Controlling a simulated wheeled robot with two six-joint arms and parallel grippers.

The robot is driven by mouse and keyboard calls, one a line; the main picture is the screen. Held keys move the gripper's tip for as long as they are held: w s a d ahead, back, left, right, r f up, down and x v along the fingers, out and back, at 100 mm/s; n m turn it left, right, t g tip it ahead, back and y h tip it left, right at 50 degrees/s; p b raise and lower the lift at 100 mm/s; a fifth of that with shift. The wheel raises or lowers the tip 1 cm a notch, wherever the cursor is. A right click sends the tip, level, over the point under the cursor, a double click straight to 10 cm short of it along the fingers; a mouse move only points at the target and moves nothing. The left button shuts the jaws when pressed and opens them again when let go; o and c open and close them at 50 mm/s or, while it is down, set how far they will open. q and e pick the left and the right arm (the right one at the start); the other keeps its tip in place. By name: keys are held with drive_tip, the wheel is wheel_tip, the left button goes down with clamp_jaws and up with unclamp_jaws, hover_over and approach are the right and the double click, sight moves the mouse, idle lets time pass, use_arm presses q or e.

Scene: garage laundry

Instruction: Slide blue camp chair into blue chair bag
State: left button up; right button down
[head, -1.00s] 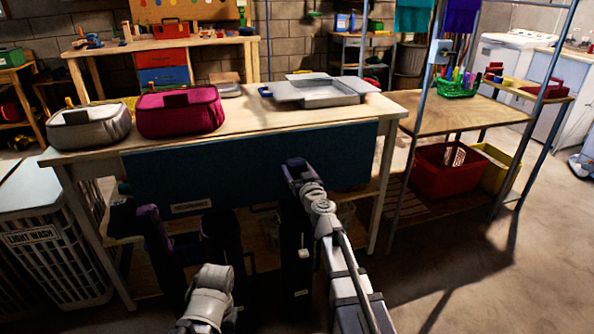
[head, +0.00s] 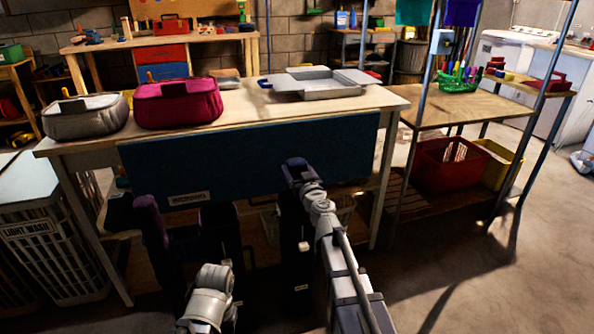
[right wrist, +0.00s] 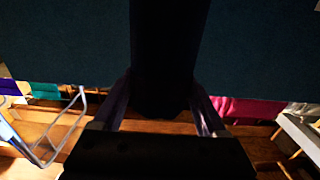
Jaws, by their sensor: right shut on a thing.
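My right gripper (head: 298,168) is in front of the dark blue panel on the workbench's front. It is shut on a dark, long, rounded thing (right wrist: 165,50), which stands between the two fingers in the right wrist view. It is too dark to tell whether this is the blue camp chair or the blue chair bag. In the head view, a dark upright shape (head: 293,240) with a small pale label shows below the right gripper. More dark upright shapes (head: 220,240) show to its left, near my left arm.
The workbench (head: 255,110) carries a grey bag (head: 85,118), a magenta bag (head: 178,105) and a grey tray (head: 320,85). A labelled hamper (head: 40,240) stands at left. A shelf at right holds red (head: 440,170) and yellow (head: 497,165) bins. Floor is clear at lower right.

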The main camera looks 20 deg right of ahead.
drive_tip(key=shift+f+b, duration=0.35)
drive_tip(key=shift+b, duration=0.05)
unclamp_jaws()
drive_tip(key=shift+s, duration=0.15)
drive_tip(key=s, duration=0.7)
drive_tip(key=shift+s+d, duration=0.15)
drive_tip(key=shift+s, duration=0.15)
